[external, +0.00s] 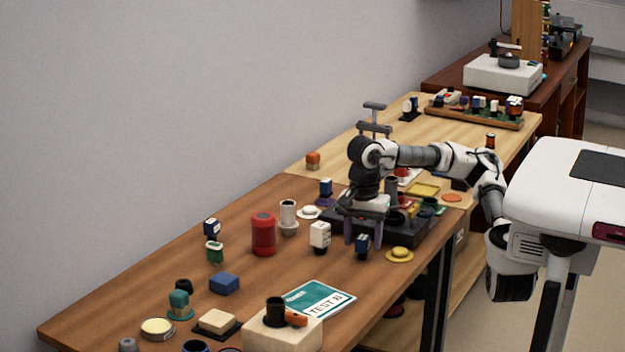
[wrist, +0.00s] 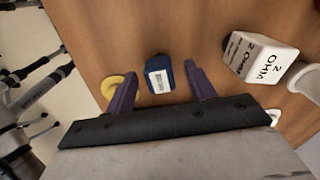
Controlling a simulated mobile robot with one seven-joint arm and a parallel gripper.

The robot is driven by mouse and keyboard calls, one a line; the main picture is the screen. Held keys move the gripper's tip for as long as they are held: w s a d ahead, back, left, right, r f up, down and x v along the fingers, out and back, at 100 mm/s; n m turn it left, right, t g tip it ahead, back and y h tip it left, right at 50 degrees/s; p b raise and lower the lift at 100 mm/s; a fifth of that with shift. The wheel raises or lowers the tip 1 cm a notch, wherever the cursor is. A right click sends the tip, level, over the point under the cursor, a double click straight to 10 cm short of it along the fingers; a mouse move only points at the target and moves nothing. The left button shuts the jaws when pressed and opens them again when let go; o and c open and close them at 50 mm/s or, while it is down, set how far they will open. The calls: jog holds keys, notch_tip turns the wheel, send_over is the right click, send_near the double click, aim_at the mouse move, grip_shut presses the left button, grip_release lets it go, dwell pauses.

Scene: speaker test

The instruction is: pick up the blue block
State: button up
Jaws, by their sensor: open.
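My gripper (external: 363,239) is open, pointing down over the front part of the brown table, with two purple fingers. A small dark blue block with a white label (external: 362,248) stands under and between the fingers. In the wrist view the labelled blue block (wrist: 160,76) lies between the open fingertips (wrist: 161,70), with a gap to each side. I cannot tell whether the fingertips are level with it or above it.
A white labelled block (external: 320,236) stands just left of my gripper; it also shows in the wrist view (wrist: 258,58). A yellow disc (external: 400,255) lies to the right. A red cylinder (external: 264,235) and a black tray (external: 425,235) are nearby.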

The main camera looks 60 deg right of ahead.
jog(key=shift+f, duration=0.55)
jog(key=c, duration=1.1)
jog(key=shift+o, duration=0.2)
jog(key=shift+r, duration=0.1)
